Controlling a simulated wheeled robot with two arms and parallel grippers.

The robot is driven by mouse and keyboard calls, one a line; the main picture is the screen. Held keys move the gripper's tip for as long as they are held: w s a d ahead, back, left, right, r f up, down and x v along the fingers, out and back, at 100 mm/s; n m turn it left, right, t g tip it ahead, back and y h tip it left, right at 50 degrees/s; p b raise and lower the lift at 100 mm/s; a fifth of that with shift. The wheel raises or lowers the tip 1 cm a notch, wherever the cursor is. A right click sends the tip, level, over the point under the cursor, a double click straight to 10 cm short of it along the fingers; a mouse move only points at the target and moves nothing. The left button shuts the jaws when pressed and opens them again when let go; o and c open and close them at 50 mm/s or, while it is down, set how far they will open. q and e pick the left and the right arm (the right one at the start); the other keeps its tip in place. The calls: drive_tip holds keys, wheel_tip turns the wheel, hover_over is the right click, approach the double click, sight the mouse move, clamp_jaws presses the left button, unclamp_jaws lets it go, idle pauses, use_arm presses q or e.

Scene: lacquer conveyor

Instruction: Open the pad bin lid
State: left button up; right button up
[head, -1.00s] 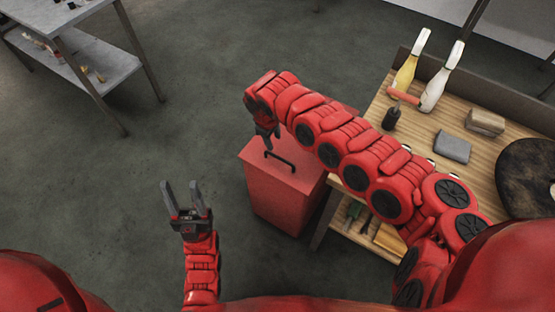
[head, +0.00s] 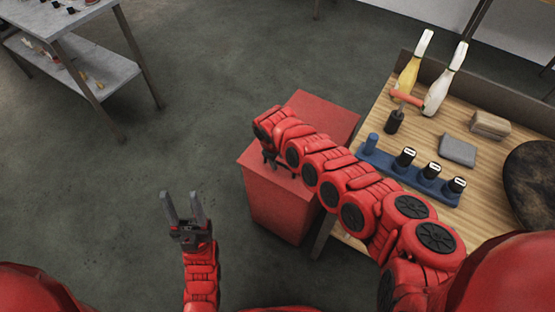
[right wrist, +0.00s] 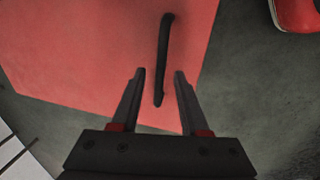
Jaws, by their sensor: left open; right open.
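The red pad bin (head: 318,112) stands on the floor left of the wooden bench, its lid down. In the right wrist view the flat red lid (right wrist: 80,50) fills the upper left, with a black bar handle (right wrist: 163,60) on it. My right gripper (right wrist: 159,75) is open, and the near end of the handle shows between its two fingers; I cannot tell the height gap. In the head view my right gripper (head: 271,158) is over the lid, and my arm hides most of the handle. My left gripper (head: 184,196) is open and empty above the floor, left of the bin.
A grey shelf table (head: 85,70) stands at upper left. The floor between is clear.

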clamp_jaws()
idle(1.4)
